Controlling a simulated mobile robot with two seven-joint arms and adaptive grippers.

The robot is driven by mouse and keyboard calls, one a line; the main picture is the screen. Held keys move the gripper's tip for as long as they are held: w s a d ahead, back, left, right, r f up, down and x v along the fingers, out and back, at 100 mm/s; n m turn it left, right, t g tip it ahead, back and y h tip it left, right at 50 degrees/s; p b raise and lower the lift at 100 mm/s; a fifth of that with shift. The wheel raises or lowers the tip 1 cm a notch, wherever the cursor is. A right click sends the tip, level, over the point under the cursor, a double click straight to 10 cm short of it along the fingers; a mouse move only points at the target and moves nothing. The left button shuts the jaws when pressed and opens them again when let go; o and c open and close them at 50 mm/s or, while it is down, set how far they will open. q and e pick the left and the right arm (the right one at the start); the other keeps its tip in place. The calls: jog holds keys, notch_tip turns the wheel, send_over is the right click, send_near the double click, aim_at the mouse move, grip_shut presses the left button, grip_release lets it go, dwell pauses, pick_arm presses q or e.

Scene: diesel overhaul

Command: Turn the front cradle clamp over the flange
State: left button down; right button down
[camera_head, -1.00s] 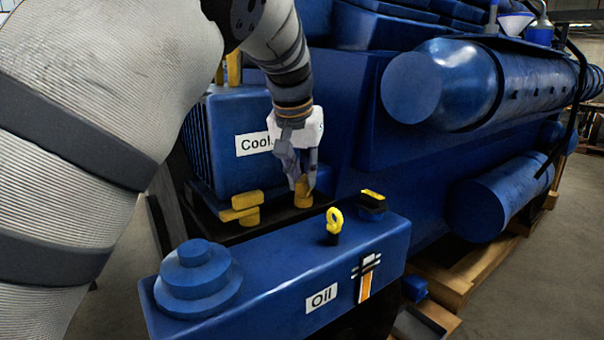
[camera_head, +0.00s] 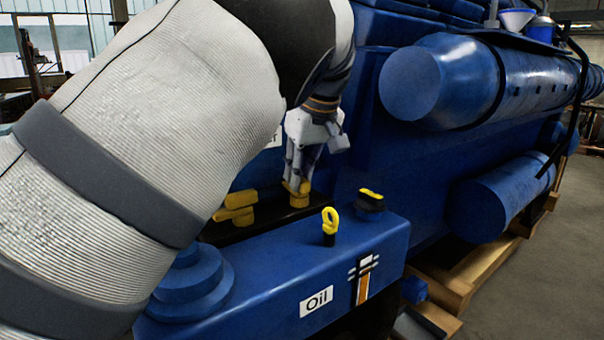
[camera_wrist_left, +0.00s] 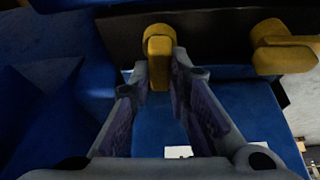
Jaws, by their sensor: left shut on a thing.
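A yellow cradle clamp (camera_head: 297,198) stands on the dark ledge behind the blue oil box. My left gripper (camera_head: 300,181) comes down on it from above and is shut on its upper part. In the left wrist view the clamp (camera_wrist_left: 158,58) sits between the two fingertips, its bar pointing toward the gripper. A second yellow clamp (camera_head: 236,210) is on the same ledge to the left, apart from the gripper; it also shows in the left wrist view (camera_wrist_left: 283,50). I cannot make out the flange under the gripped clamp. My right gripper is not in view.
The blue box labelled Oil (camera_head: 365,250) stands in front, with a yellow eyebolt (camera_head: 330,222) and a black-and-yellow cap (camera_head: 370,203) on top. Blue engine cylinders (camera_head: 440,85) fill the right. My left arm hides much of the left side.

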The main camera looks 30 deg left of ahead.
pick_arm(q)
jog(key=shift+n+g, duration=0.3)
jog(key=shift+n, duration=0.2)
jog(key=c, duration=1.5)
grip_release()
jog(key=shift+r, duration=0.1)
jog(key=v, duration=1.1)
jog(key=shift+s+d+r, duration=0.15)
jog(key=shift+d+r, duration=0.1)
jog(key=shift+r, duration=0.1)
